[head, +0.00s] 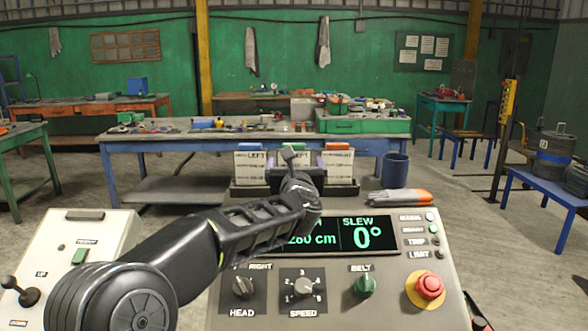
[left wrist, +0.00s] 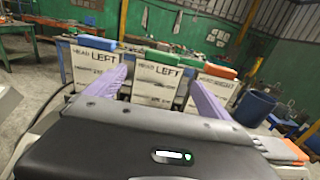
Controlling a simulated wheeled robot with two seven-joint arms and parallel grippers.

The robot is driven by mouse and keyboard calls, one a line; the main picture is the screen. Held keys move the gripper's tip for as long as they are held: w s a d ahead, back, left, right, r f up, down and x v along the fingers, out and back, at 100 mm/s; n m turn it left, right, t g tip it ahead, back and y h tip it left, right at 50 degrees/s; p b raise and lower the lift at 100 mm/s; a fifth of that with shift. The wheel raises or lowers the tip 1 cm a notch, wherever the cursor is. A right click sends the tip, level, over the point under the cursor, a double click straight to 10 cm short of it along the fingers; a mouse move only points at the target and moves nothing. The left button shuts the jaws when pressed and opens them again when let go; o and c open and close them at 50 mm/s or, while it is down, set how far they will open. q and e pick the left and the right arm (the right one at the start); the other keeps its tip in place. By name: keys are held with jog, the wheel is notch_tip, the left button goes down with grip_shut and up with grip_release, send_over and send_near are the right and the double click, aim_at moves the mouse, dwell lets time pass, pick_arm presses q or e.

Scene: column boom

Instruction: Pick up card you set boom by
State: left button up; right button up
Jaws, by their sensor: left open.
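Three white cards stand in a row in a dark rack (head: 345,190) behind the control panel. The left card (head: 250,168) has a blue top and reads LEFT. The middle card (left wrist: 155,82) has a green top and also reads LEFT in the left wrist view; my gripper mostly covers it in the head view. The right card (head: 338,166) has an orange top and seems to read RIGHT. The smaller print is too blurred to read. My left gripper (left wrist: 158,80) is open, its purple fingers either side of the middle card's face; contact is not clear. My right gripper is out of view.
The control panel (head: 440,290) has a display (head: 368,234) showing SLEW 0°, knobs and a red stop button (head: 429,286). Grey and orange gloves (head: 400,197) lie right of the rack. A blue bin (head: 395,170) and a blue workbench (head: 120,147) stand behind.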

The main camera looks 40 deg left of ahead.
pick_arm(q)
jog(key=p+x, duration=0.1)
jog(key=x, duration=0.3)
jog(key=shift+a+f+p, duration=0.2)
jog(key=shift+p, duration=0.1)
jog(key=c, duration=1.2)
